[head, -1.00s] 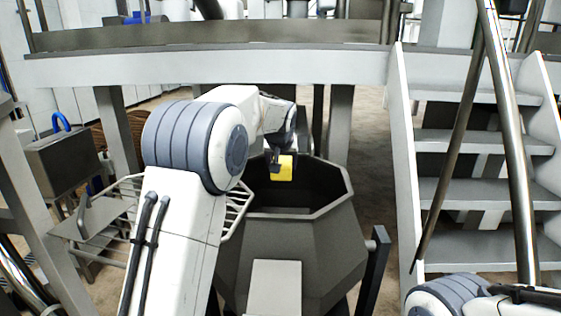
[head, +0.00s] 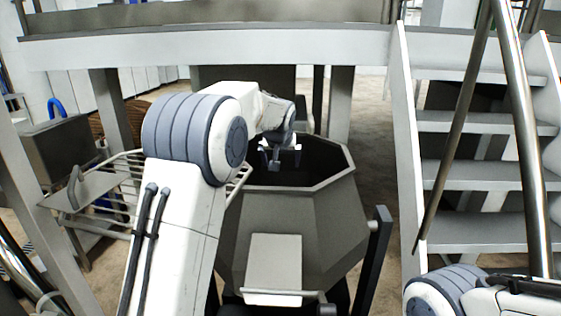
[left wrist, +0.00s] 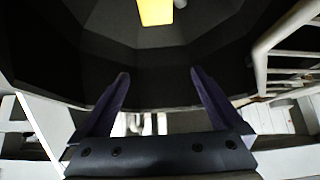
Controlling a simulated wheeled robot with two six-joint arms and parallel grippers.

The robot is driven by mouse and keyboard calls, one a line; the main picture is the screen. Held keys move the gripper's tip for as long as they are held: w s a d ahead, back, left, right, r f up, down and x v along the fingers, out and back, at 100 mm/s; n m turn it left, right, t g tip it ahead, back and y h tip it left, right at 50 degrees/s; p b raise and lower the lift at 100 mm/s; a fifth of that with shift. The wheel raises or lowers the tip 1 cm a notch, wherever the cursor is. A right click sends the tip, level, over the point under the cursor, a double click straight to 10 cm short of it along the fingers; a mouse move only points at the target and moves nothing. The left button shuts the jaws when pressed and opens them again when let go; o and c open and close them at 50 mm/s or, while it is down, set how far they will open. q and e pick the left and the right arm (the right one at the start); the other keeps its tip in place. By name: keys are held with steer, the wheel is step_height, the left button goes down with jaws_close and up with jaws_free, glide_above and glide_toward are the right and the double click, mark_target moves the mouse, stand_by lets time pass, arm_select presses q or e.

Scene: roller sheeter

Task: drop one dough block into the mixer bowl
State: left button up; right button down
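The mixer bowl (head: 335,215) is a dark grey, many-sided open vessel in the middle of the head view. My left gripper (head: 280,155) is over its opening, with fingers spread and nothing between them. The left wrist view also shows the left gripper (left wrist: 162,80) open and empty. The yellow dough block (left wrist: 155,11) shows there beyond the fingertips, apart from them, against the bowl's grey inside. I cannot tell whether it is resting or falling. It is hidden in the head view. My right gripper is out of view; only part of that arm shows.
A wire rack (head: 105,185) stands left of the bowl, close to my left arm. Metal stairs (head: 475,172) with a steel handrail (head: 522,150) rise on the right. A raised platform beam (head: 210,49) crosses behind the bowl. Bare floor shows between bowl and stairs.

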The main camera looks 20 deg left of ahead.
arm_select(q)
steer(key=b+v, duration=0.3)
steer(key=v, duration=0.7)
steer(key=shift+s+r, duration=0.15)
steer(key=shift+r, duration=0.05)
stand_by(0.6)
